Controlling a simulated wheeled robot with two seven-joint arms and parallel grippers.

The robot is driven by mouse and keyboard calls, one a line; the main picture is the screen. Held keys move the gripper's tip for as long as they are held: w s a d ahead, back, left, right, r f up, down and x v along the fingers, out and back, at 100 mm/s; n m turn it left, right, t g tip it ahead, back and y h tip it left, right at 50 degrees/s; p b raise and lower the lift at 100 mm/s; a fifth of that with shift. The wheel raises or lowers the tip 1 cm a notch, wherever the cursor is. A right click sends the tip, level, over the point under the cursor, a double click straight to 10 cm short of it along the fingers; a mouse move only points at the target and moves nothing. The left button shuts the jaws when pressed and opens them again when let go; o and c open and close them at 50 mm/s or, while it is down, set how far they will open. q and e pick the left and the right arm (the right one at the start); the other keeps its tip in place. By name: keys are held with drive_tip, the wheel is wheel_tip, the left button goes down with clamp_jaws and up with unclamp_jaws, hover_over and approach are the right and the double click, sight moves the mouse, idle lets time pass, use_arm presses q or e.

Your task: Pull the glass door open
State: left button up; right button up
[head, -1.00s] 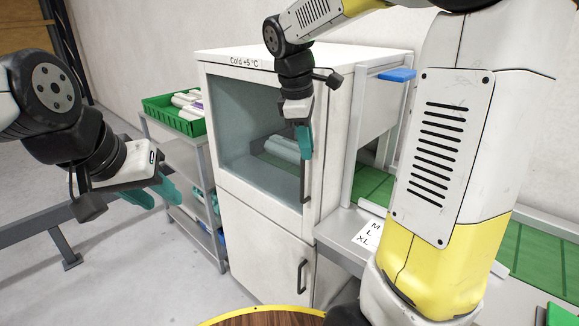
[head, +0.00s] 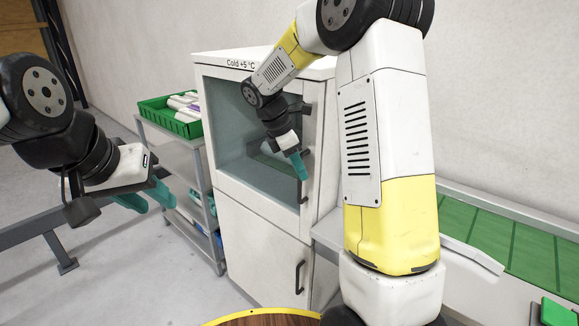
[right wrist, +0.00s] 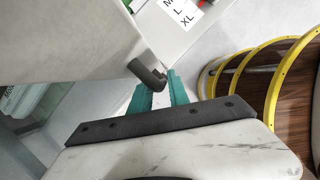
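The glass door (head: 228,125) is the upper door of the white cold cabinet marked "Cold +5 °C" in the head view. It looks closed. Its dark handle (head: 303,193) is upright along the right side, its upper part hidden by my right gripper (head: 301,172). The right fingers are at the handle; in the right wrist view the handle's bent end (right wrist: 147,74) shows at the teal fingers (right wrist: 160,92), which stand apart with a light gap between them. A firm grip does not show. My left gripper (head: 153,196) is open and empty, left of the cabinet.
A grey shelf cart (head: 190,165) with a green crate (head: 165,122) stands left of the cabinet. A lower door with its own handle (head: 299,277) is below. A green-lined conveyor (head: 500,240) runs at the right. A round yellow-rimmed wooden top (head: 265,318) is in front.

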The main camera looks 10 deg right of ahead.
drive_tip(key=shift+d+f, duration=0.1)
drive_tip(key=shift+f, duration=0.15)
clamp_jaws()
idle(1.4)
